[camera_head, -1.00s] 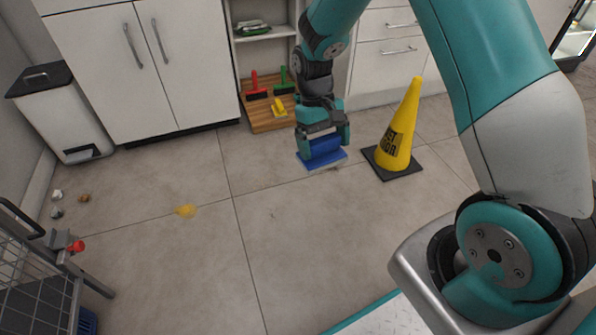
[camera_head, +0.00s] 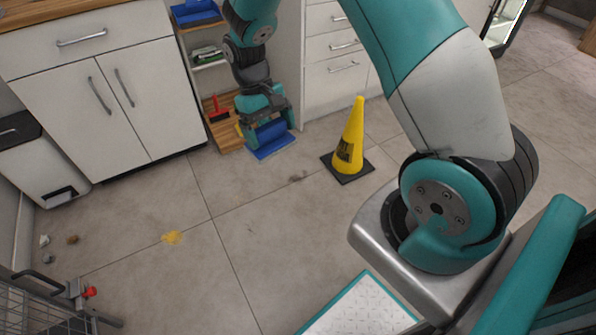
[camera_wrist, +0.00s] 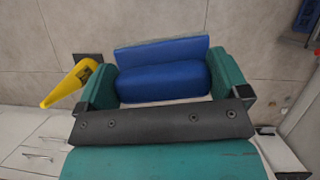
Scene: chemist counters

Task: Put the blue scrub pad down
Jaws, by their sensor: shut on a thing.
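The blue scrub pad (camera_head: 272,148) has a flat blue plate and a thicker rounded blue grip, and it is held in my gripper (camera_head: 266,127) low over the floor by the shelf unit. In the wrist view the pad (camera_wrist: 160,53) lies across my gripper (camera_wrist: 163,82), with a teal finger at each end of the thick blue grip. The head view does not make clear whether the plate touches the floor.
A yellow cone (camera_head: 349,142) stands on the floor to the right of the pad. Behind it is the shelf unit's wooden bottom board (camera_head: 230,141), with a red-handled tool (camera_head: 217,112). A yellow spill (camera_head: 172,238) and several pebbles lie left.

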